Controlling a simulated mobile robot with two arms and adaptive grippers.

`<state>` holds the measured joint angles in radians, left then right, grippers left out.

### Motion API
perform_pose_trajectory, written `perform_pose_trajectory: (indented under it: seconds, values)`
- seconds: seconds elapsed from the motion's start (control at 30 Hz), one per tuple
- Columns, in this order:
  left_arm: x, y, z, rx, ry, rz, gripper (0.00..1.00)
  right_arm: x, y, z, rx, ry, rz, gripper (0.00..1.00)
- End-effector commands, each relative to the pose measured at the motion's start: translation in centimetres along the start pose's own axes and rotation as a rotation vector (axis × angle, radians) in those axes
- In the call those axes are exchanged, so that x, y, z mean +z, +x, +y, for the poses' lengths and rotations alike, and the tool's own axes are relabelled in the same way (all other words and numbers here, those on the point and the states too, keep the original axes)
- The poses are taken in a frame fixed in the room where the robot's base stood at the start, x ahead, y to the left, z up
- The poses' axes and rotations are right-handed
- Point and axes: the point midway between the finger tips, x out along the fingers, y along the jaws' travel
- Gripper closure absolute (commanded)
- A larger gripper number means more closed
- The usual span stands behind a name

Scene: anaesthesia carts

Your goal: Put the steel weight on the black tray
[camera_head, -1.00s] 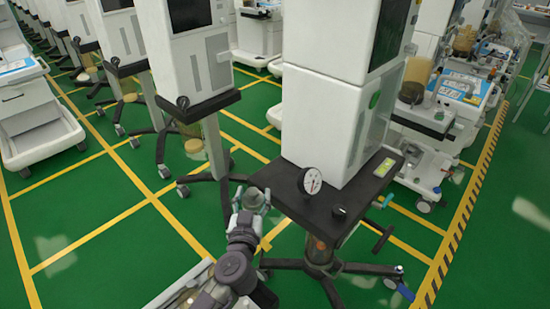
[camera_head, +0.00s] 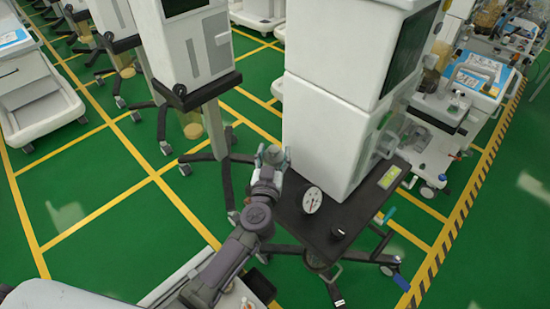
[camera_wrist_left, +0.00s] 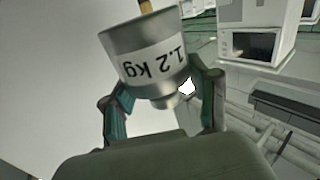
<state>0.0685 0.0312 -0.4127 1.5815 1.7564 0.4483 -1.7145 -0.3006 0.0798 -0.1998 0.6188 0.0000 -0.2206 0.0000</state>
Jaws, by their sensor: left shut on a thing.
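The steel weight (camera_wrist_left: 143,48) is a grey metal cylinder marked 1.2 kg. My left gripper (camera_wrist_left: 160,92) is shut on its narrower end, with a finger on each side. In the head view, my left gripper (camera_head: 271,163) holds the weight (camera_head: 270,153) by the left edge of the black tray (camera_head: 358,212), close to the white cabinet. I cannot tell the height of the weight above the tray. The tray is the flat dark shelf at the foot of that cabinet. My right gripper is not in view.
A round white dial (camera_head: 312,200) and a black knob (camera_head: 338,234) sit at the tray's front. The white cabinet (camera_head: 335,125) rises from its back. Wheeled stand legs (camera_head: 335,290) spread below. Another cart (camera_head: 460,100) stands at the right.

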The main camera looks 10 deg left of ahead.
Motion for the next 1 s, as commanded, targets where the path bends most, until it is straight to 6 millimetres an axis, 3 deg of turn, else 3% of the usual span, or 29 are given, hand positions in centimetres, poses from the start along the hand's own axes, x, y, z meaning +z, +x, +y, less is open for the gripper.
perform_pose_trajectory:
  seconds: [0.03, 0.27, 0.6, 1.0]
  values:
    - [0.9, 0.1, 0.1, 0.001, 0.001, 0.007, 1.0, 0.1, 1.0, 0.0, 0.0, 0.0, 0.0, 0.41]
    - [2.4, 0.1, 0.1, 0.001, 0.0, 0.009, 1.0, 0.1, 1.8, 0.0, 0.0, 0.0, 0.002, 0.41]
    - [6.8, 0.2, 0.0, 0.0, 0.001, 0.008, 1.0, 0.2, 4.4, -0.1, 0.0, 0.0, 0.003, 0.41]
    - [7.0, 0.2, 0.0, 0.0, -0.001, 0.01, 1.0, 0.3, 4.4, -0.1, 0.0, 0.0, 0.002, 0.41]
